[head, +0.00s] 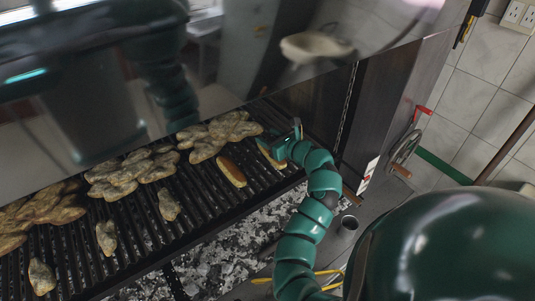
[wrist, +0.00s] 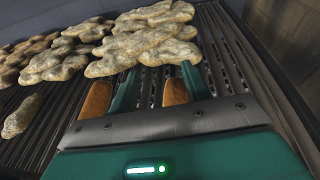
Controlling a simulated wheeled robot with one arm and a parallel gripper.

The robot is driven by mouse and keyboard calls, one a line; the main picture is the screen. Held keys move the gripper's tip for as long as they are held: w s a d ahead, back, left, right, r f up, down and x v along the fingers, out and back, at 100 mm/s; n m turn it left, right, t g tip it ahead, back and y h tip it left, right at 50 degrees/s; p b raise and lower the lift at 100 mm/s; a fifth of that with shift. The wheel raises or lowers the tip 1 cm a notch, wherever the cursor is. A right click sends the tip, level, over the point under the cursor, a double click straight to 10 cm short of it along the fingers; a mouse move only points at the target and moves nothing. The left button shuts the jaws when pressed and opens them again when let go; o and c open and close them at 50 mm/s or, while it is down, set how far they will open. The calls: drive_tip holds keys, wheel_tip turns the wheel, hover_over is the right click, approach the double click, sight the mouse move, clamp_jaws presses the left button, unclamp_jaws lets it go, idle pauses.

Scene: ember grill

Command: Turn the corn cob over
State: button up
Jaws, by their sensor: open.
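Two long orange-brown pieces lie side by side on the grill grate; they look like corn cobs, and no kernels can be made out. The right one (head: 271,158) is partly hidden by my gripper (head: 282,147) in the head view. In the wrist view my gripper (wrist: 158,72) is open, and this right piece (wrist: 175,91) lies between its two green fingers, closer to the right finger. The left piece (head: 231,171) lies outside the left finger, as the wrist view also shows (wrist: 96,99). The near ends of both are hidden by the gripper's metal edge.
Large pale, charred pieces of meat (head: 221,133) cover the back of the grate, just beyond my fingertips. Several small pieces (head: 168,205) lie toward the front left. A dark hood (head: 215,70) hangs over the grill. Ashy coals (head: 225,250) lie below the front edge.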

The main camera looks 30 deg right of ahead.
drive_tip(key=shift+o, duration=0.4)
drive_tip(key=o, duration=0.5)
drive_tip(key=shift+c, duration=0.2)
drive_tip(key=s+r, duration=0.1)
drive_tip(key=r+p, duration=0.1)
drive_tip(key=s+r, duration=0.1)
drive_tip(key=shift+s+d+r+p, duration=0.25)
drive_tip(key=shift+s+r+p, duration=0.05)
drive_tip(key=shift+p, duration=0.1)
drive_tip(key=r+v, duration=0.2)
drive_tip(key=v, duration=1.8)
drive_tip(key=shift+w+a, duration=0.15)
drive_tip(key=shift+w, duration=0.05)
